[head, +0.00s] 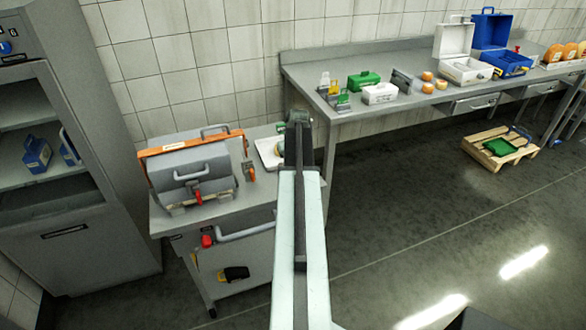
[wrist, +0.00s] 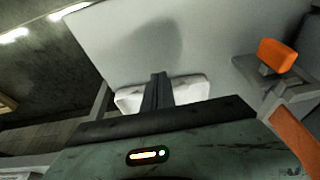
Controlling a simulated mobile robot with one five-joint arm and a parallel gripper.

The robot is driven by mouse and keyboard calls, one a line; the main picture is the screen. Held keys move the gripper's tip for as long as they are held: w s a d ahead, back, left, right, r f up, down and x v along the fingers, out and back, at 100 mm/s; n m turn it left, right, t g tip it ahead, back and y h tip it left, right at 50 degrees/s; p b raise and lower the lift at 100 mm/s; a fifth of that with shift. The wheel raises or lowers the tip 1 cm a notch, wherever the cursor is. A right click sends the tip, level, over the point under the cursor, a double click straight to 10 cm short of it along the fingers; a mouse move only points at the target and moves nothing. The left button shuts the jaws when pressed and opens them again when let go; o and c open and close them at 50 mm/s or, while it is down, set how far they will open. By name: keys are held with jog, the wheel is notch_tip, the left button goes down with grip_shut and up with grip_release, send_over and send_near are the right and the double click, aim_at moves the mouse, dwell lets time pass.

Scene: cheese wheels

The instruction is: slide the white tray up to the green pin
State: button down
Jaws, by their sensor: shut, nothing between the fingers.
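The white tray (head: 266,154) lies on the grey cart top, left of my arm's end, which hides part of it. In the wrist view the tray (wrist: 190,88) shows on both sides of my gripper's fingers, which cover its middle. My gripper (wrist: 158,76) is shut and empty. It is over or beside the tray; I cannot tell whether it touches it. In the head view the fingers are hard to make out at the far end of the arm.
A grey machine (head: 199,172) with an orange frame stands left of the tray on the cart (head: 235,206). An orange block (wrist: 280,54) on a grey mount is right of the fingers. The cart top (wrist: 212,45) beyond the fingertips is bare. A long workbench (head: 340,122) stands right.

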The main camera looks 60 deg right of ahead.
jog(key=shift+w, duration=0.15)
jog(key=shift+s+a, duration=1.25)
jog(key=shift+s, duration=0.1)
jog(key=p+v, duration=0.9)
jog(key=v, duration=0.1)
jog(key=shift+s+p, duration=0.4)
